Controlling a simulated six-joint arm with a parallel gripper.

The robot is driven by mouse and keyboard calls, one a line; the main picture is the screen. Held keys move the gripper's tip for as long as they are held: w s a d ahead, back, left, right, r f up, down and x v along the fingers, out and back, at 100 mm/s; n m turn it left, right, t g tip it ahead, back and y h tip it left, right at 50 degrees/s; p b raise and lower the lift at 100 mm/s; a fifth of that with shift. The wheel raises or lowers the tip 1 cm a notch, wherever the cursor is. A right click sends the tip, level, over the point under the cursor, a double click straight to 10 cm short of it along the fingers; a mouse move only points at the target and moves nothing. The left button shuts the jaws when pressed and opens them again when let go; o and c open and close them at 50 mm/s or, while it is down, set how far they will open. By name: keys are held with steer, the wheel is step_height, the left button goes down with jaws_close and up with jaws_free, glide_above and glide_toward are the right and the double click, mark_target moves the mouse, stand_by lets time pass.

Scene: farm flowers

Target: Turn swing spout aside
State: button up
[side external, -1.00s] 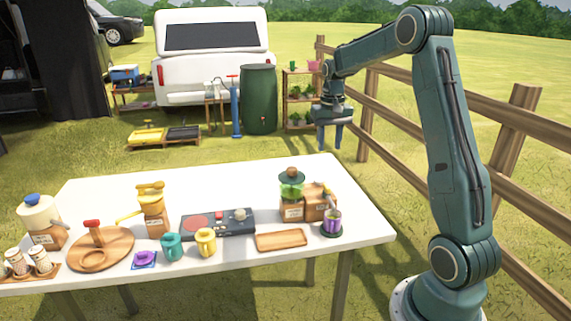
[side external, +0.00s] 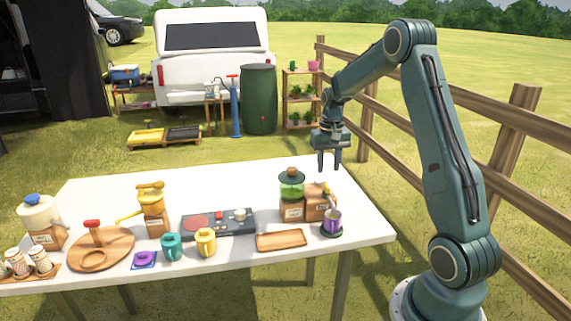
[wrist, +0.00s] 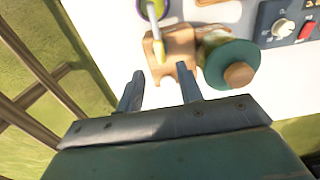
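A small wooden block-shaped dispenser (side external: 318,207) stands at the right end of the white table. A thin pale arm with a yellow end, seemingly the swing spout (wrist: 156,32), lies over it and reaches toward a purple cup (side external: 332,220). In the wrist view the cup is cut off by the top edge, showing as a purple rim. The spout is small in the side view (side external: 328,189). My gripper (side external: 329,168) hangs fingers down above the table's back right part, behind the dispenser. Its fingers are apart and empty in the wrist view (wrist: 160,88), short of the wooden dispenser.
A green-lidded jar (side external: 292,188) stands close beside the dispenser. A wooden tray (side external: 281,240), a control panel (side external: 218,225), mugs (side external: 206,242) and a yellow grinder-like device (side external: 151,203) stand to the left. The table's back (side external: 235,180) is clear. A wooden fence (side external: 515,130) runs behind my arm.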

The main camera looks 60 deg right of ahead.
mark_target(327, 186)
steer(key=shift+f, duration=3.4)
steer(key=shift+c, duration=0.3)
jaws_close()
